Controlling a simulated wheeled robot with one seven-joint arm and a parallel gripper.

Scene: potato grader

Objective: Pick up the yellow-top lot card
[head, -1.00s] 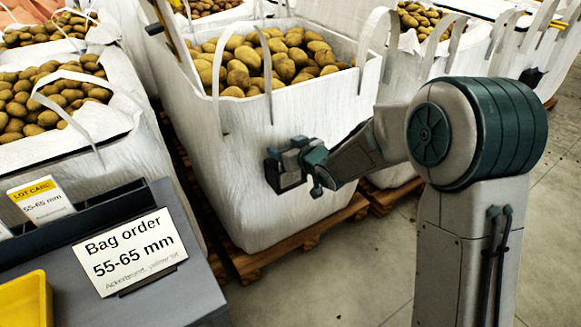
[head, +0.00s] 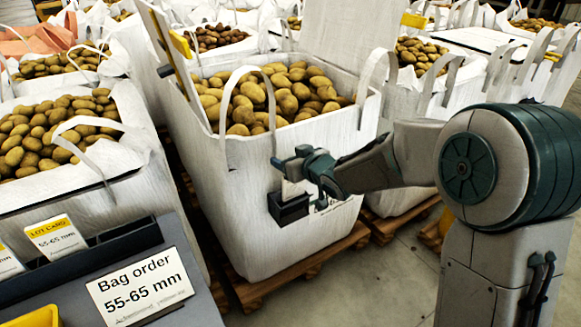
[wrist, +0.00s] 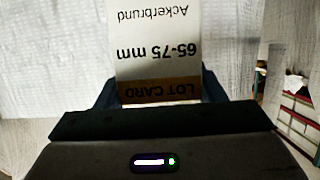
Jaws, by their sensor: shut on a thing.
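My gripper (head: 290,168) is shut on a lot card (head: 292,189) at the front of the middle potato bag. In the wrist view the card (wrist: 157,52) appears upside down, reading "65-75 mm" and "Ackerbrund", with a shaded yellow-brown "LOT CARD" band at the gripper end. A black card holder (head: 289,210) is on the bag's front just below the gripper. I cannot tell whether the card's lower edge is still inside it. Another yellow-top lot card (head: 56,238), marked 55-65 mm, stands at the left on the grey cart.
The middle bag (head: 262,238) is full of potatoes and stands on a wooden pallet (head: 300,268). A "Bag order 55-65 mm" sign (head: 140,288) is on the cart at lower left. More potato bags stand left, right and behind. Bare floor (head: 370,290) shows at lower right.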

